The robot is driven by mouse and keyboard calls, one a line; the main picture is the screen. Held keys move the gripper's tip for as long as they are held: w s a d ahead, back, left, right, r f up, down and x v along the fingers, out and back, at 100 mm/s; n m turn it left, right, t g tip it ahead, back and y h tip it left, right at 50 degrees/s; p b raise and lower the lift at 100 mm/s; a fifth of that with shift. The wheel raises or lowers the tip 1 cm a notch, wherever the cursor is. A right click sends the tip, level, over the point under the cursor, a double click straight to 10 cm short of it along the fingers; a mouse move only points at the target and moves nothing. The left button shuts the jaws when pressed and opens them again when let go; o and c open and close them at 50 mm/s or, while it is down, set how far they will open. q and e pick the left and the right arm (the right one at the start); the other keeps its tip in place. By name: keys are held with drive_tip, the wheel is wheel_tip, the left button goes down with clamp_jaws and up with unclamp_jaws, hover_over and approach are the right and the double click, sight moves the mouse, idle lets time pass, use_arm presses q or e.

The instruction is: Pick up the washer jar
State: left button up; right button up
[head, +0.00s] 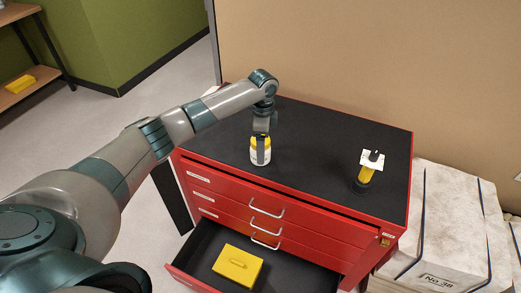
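A small white jar with yellow at its top (254,158), which looks like the washer jar, stands upright on the black top of the red drawer cabinet (310,140). My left arm comes in from the left, and my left gripper (262,142) points down over the jar. One grey finger overlaps the jar's front; the other finger is hidden, so I cannot tell whether the gripper is closed on it. The jar appears to rest on the cabinet top. My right gripper is not in view.
A yellow and black object with a white tag (372,158) stands on the right of the cabinet top. The lowest drawer is pulled open with a yellow box (238,264) in it. White wrapped blocks (450,225) stand at the right. The cabinet top between is clear.

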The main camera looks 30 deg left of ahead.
use_arm(q)
drive_tip(key=f, duration=0.1)
drive_tip(key=f+p, duration=0.1)
drive_tip(key=f, duration=0.1)
drive_tip(key=shift+a, duration=0.35)
drive_tip(key=shift+f, duration=0.4)
drive_tip(key=shift+c, duration=0.4)
drive_tip(key=shift+w, duration=0.1)
drive_tip(key=c, duration=1.2)
drive_tip(key=shift+o, duration=0.2)
drive_tip(key=shift+r, duration=0.15)
